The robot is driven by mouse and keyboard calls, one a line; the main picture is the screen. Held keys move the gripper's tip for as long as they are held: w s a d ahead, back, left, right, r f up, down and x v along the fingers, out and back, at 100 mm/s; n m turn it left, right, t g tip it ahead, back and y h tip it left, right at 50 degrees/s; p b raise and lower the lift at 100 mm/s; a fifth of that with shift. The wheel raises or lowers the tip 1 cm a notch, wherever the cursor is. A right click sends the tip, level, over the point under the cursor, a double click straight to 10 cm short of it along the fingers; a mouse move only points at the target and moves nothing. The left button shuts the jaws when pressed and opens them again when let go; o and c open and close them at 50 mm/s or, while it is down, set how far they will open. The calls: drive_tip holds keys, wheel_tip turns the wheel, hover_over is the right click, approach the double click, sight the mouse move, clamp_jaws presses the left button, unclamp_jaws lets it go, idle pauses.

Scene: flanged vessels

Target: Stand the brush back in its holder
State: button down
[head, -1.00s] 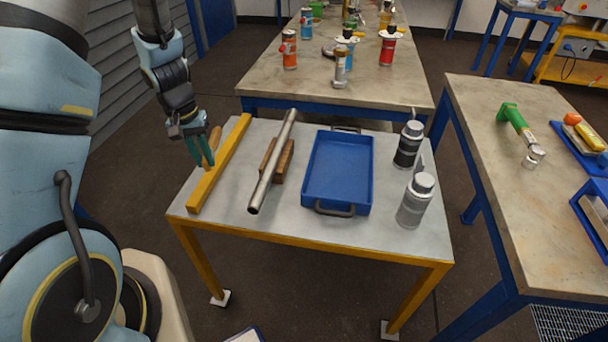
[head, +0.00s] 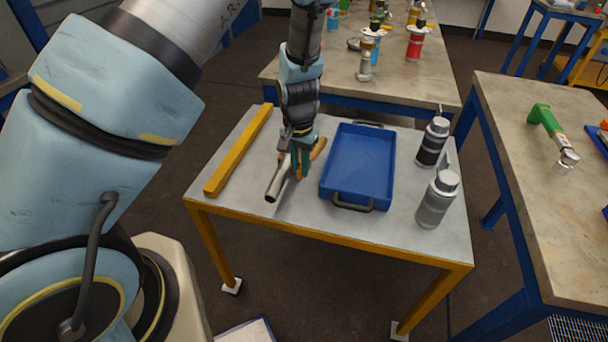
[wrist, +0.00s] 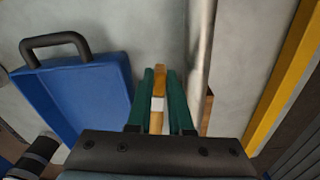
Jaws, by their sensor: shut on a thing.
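My gripper (head: 301,166) is shut on a wooden-handled thing, which I take to be the brush (head: 318,149). It is over the small work table, between the metal pipe and the blue tray. In the wrist view, the green fingers (wrist: 158,84) close on both sides of the brush (wrist: 157,104), a tan stick with a pale band. Its bristles cannot be made out. I cannot clearly identify a brush holder in either view.
The metal pipe (head: 276,186) lies left of my gripper, partly hidden by it. A yellow bar (head: 238,152) lies farther left. The blue tray (head: 358,165) is close on the right; a black bottle (head: 432,143) and a grey bottle (head: 437,200) stand beyond it.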

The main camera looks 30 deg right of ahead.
sight(300, 178)
drive_tip(key=shift+f, duration=2.15)
drive_tip(key=shift+f, duration=0.1)
drive_tip(key=c, duration=1.1)
unclamp_jaws()
drive_tip(key=r, duration=1.2)
drive_tip(key=shift+a+r, duration=0.15)
drive_tip(key=shift+a, duration=0.05)
drive_tip(key=w+a+r+n, duration=0.2)
drive_tip(key=a+r, duration=0.1)
drive_tip(key=a, duration=0.6)
drive_tip(key=w+a+r+n, duration=0.2)
drive_tip(key=a+r+n, duration=0.1)
drive_tip(key=a, duration=0.5)
drive_tip(key=shift+a+r+h, duration=0.3)
drive_tip(key=shift+a+r, duration=0.1)
drive_tip(key=shift+r, duration=0.25)
drive_tip(key=shift+o, duration=0.3)
drive_tip(key=s+a+r+n, duration=0.1)
drive_tip(key=a+r+n, duration=0.1)
drive_tip(key=a, duration=0.5)
drive_tip(key=s+a+r+n+t, duration=0.1)
drive_tip(key=s+a+r+n, duration=0.1)
drive_tip(key=a, duration=0.5)
drive_tip(key=shift+s+a+r+y, duration=0.15)
drive_tip(key=shift+a+r+y, duration=0.25)
drive_tip(key=shift+r, duration=0.15)
